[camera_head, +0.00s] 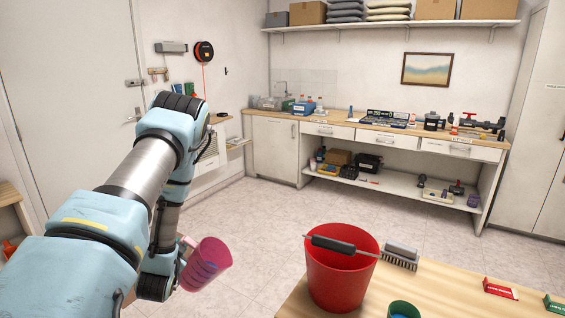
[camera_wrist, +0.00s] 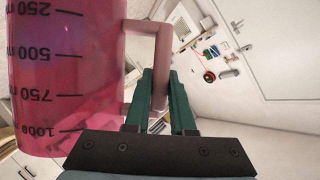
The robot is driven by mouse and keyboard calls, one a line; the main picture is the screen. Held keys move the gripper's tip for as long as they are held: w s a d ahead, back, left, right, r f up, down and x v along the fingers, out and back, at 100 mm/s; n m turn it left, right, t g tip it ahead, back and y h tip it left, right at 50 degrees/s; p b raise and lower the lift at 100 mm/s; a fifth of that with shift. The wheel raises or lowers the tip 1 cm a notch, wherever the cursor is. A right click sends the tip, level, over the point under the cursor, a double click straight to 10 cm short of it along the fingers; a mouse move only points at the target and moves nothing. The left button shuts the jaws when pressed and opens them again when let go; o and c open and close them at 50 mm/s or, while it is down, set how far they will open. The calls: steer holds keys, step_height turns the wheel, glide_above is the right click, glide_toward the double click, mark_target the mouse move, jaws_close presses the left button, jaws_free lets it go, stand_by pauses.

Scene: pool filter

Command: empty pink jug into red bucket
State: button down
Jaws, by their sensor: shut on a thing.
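The pink jug (camera_head: 207,263) is see-through and is held in the air, tilted, left of the table in the head view. In the wrist view the jug (camera_wrist: 68,75) shows black volume marks, with the numbers upside down. My gripper (camera_wrist: 163,80) is shut on the jug's handle; in the head view my arm mostly hides it. The red bucket (camera_head: 340,285) stands upright on the wooden table to the right of the jug, apart from it. The bucket's black grip lies across its rim. Whether the jug holds liquid is hard to tell.
A brush (camera_head: 400,256) lies behind the bucket on the wooden table (camera_head: 450,290). A green container (camera_head: 403,310) stands at the front edge of view. Red and green cards lie at right. The floor (camera_head: 250,230) between jug and back workbench (camera_head: 400,133) is clear.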

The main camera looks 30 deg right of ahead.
steer(key=s+d+r+m+g+h+p, duration=0.1)
steer(key=d+r+m+g+h, duration=0.2)
steer(key=d+r, duration=0.65)
steer(key=s+d+r+g+h+p, duration=0.1)
steer(key=d+r+g+h+p, duration=0.3)
steer(key=d, duration=1)
steer(key=s+d+r+m+g+h+b, duration=0.15)
steer(key=d+r+g, duration=0.35)
steer(key=d+r, duration=0.5)
step_height(320, 180, up, 4)
steer(key=s+d+r+m+t, duration=0.1)
steer(key=d+m+t, duration=0.1)
steer(key=m+t, duration=0.15)
steer(key=s+d+m+t+h+b, duration=0.1)
steer(key=s+m+t+h+b, duration=0.1)
steer(key=s+m+b, duration=0.6)
steer(key=s+t+b, duration=0.1)
steer(key=s+b, duration=0.1)
steer(key=s, duration=0.1)
steer(key=shift+r, duration=0.2)
